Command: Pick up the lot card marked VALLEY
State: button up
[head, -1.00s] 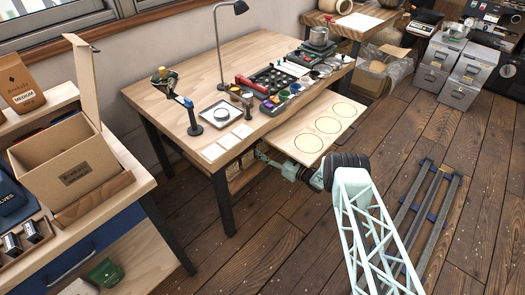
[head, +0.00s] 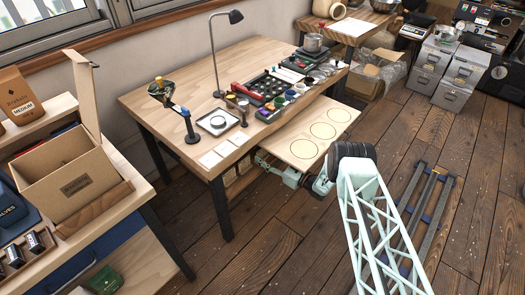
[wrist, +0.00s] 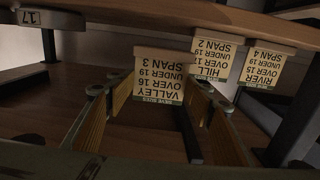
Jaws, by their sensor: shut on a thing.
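In the head view my gripper is hidden under the front edge of the wooden table, and I cannot make out the VALLEY card there.
The wooden table (head: 160,99) carries a lamp (head: 213,55), a small scale tray (head: 217,122) and several cups. A pull-out board with circles (head: 325,132) juts out beside my arm. Floor to the right holds my rails.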

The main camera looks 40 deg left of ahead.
jog(key=s+d+r+p, duration=0.1)
jog(key=s+d, duration=0.3)
jog(key=d, duration=0.6)
jog(key=shift+s+d+p, duration=0.15)
jog(key=shift+s+p, duration=0.2)
jog(key=shift+p, duration=0.35)
jog(key=shift+s, duration=0.1)
